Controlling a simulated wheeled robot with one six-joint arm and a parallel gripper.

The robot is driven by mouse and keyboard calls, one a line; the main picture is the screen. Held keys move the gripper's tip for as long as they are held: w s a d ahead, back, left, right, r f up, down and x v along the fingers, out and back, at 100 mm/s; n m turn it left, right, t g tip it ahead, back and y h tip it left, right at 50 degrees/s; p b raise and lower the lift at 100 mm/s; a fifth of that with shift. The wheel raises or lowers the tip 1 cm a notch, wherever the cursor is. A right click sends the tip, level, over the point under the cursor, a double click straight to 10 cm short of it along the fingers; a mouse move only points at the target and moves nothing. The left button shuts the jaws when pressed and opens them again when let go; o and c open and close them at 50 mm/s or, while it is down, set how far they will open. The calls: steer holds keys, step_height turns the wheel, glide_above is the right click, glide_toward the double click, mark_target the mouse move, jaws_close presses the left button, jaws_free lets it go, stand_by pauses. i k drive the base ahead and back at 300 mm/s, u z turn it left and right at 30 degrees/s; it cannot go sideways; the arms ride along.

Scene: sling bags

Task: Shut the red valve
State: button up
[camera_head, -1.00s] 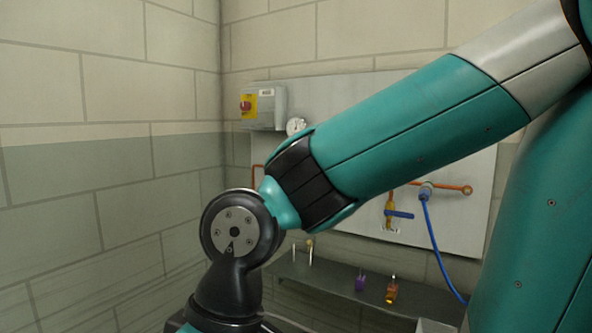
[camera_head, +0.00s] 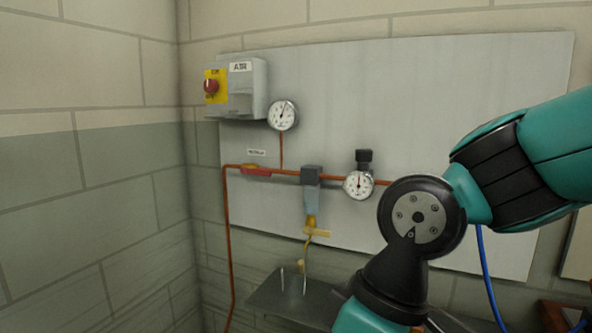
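The red valve (camera_head: 257,171) sits on the copper pipe near the left side of the grey wall panel. Its red handle appears to lie along the pipe, nearly level, under a small white label with print too small to read. Nothing touches the valve. My gripper is out of view; only my teal and black arm links show at the right, well to the right of the valve.
The panel (camera_head: 440,90) carries a grey box (camera_head: 245,88) with a red knob on yellow, a gauge (camera_head: 283,115), a second gauge (camera_head: 358,185) and a filter unit (camera_head: 311,190). A metal shelf (camera_head: 270,297) juts out below. A blue hose (camera_head: 487,270) hangs right.

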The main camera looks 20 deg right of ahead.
mark_target(243, 170)
steer(key=k, duration=0.5)
steer(key=u, duration=0.8)
steer(key=i, duration=1)
steer(key=z, duration=0.05)
